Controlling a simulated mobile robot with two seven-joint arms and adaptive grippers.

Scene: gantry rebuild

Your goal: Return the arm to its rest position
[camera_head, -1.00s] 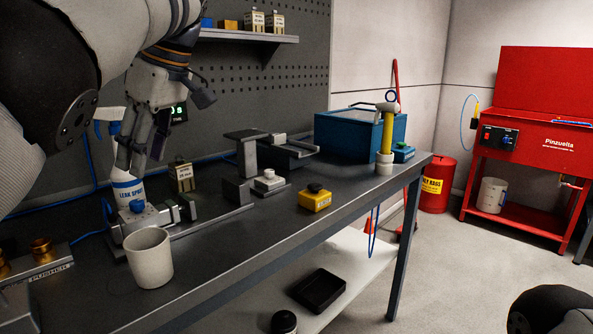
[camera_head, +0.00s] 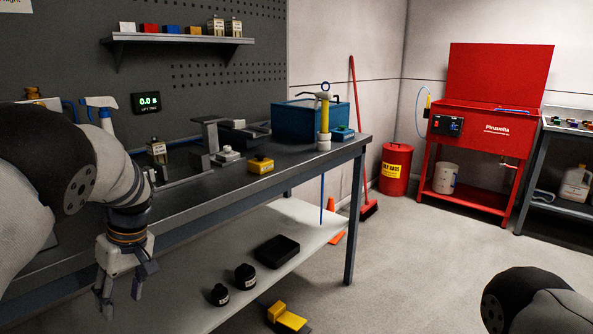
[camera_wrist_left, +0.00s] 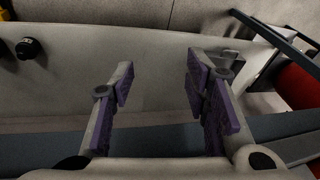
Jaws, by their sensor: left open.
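My left arm comes in from the left in the head view. Its gripper (camera_head: 120,290) hangs pointing down in front of the workbench (camera_head: 215,200), near the bench's front edge. The gripper is open and empty. In the left wrist view its two purple-padded fingers (camera_wrist_left: 162,105) stand apart with nothing between them, over the pale lower shelf. Part of my right arm (camera_head: 535,302) shows at the lower right corner; its gripper is out of the picture.
The pale lower shelf (camera_head: 215,285) bears a black tray (camera_head: 277,250) and two black jars (camera_head: 245,276). A yellow-topped block (camera_head: 288,318) lies below. A blue bin (camera_head: 300,121) and yellow box (camera_head: 260,164) stand on the bench. Floor is open toward the red parts washer (camera_head: 480,130).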

